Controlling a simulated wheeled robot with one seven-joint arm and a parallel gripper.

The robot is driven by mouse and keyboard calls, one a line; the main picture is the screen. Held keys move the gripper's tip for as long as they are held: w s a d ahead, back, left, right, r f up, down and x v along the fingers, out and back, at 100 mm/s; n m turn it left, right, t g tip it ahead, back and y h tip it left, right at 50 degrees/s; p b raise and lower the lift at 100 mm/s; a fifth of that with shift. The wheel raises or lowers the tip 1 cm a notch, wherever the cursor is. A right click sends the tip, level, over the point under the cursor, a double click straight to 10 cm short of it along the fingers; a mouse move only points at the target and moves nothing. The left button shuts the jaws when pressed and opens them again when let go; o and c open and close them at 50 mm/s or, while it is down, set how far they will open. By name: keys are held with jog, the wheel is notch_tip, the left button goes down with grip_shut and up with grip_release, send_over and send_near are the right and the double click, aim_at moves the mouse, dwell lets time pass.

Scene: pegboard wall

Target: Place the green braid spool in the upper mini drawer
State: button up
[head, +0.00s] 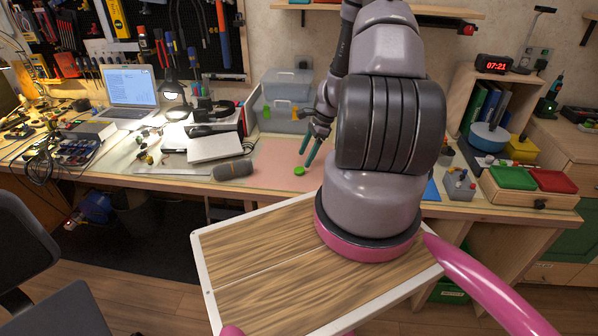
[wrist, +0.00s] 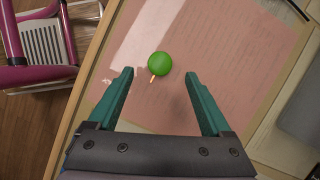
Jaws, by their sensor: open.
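The green braid spool (head: 299,171) lies on the pink mat (head: 268,158) near the front edge of the workbench. In the wrist view the round green spool (wrist: 158,64) is ahead of the open fingers, roughly centred between them, with a small orange bit at its lower side. My gripper (head: 308,156) is open and empty above the mat, and its teal fingers point down close to the spool. In the wrist view my gripper (wrist: 159,85) touches nothing.
A dark cylinder (head: 233,169) lies left of the mat. A laptop (head: 130,88) and a lamp (head: 173,90) stand farther left. A wooden box with green and red trays (head: 513,177) is at the right. The mat around the spool is clear.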

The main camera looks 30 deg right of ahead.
aim_at(300, 169)
jog(key=x, duration=0.4)
jog(key=shift+f, duration=0.4)
grip_shut()
jog(key=shift+r, duration=0.15)
